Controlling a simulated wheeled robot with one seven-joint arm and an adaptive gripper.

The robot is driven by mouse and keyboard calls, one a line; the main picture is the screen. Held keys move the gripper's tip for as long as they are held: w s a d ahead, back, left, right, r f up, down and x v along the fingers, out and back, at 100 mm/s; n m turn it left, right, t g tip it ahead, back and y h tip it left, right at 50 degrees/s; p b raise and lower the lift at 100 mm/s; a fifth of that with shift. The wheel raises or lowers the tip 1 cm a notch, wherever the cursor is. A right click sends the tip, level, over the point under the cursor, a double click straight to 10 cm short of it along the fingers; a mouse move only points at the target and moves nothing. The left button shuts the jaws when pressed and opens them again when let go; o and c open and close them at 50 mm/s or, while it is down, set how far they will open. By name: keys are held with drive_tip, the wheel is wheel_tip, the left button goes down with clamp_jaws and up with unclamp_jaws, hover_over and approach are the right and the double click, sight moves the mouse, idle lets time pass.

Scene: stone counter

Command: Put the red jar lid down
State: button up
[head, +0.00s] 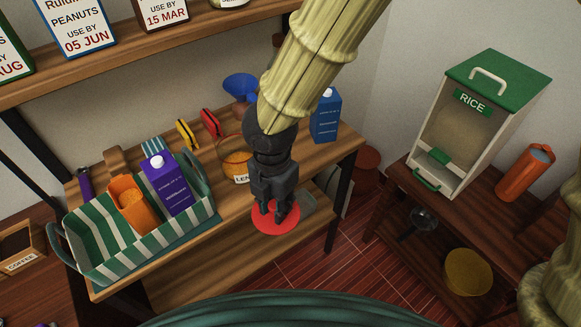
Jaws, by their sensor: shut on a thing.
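The red jar lid (275,226) is a flat red disc in the head view. My gripper (274,214) points down and is shut on the lid near its middle, covering part of it. The lid shows near the front edge of the wooden counter (233,217); I cannot tell whether it touches the surface or hangs above it. Behind my gripper, a jar (236,163) with orange contents and a partly hidden label stands on the counter.
A green-striped basket (103,264) holding an orange container (131,205) and a purple carton (168,187) stands left. A blue carton (325,116) and blue funnel (240,87) stand behind. A rice dispenser (472,128) is at right. Bare counter lies between basket and lid.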

drive_tip(key=shift+a, duration=0.1)
drive_tip(key=shift+w+r+n, duration=0.15)
drive_tip(key=shift+w+n, duration=0.1)
drive_tip(key=shift+n, duration=0.15)
drive_tip(key=w+d+p, duration=0.1)
drive_tip(key=w, duration=0.4)
drive_tip(key=w+d+f+p, duration=0.1)
drive_tip(key=w, duration=0.3)
drive_tip(key=w+d+p, duration=0.1)
drive_tip(key=w, duration=0.4)
drive_tip(key=shift+w+f+p, duration=0.25)
drive_tip(key=shift+w+p, duration=0.05)
drive_tip(key=shift+w+d+f, duration=0.1)
drive_tip(key=shift+w+f, duration=0.05)
drive_tip(key=shift+w, duration=0.05)
drive_tip(key=shift+f+p, duration=0.45)
drive_tip(key=shift+f, duration=1.2)
drive_tip(key=shift+f, duration=0.15)
drive_tip(key=o, duration=1)
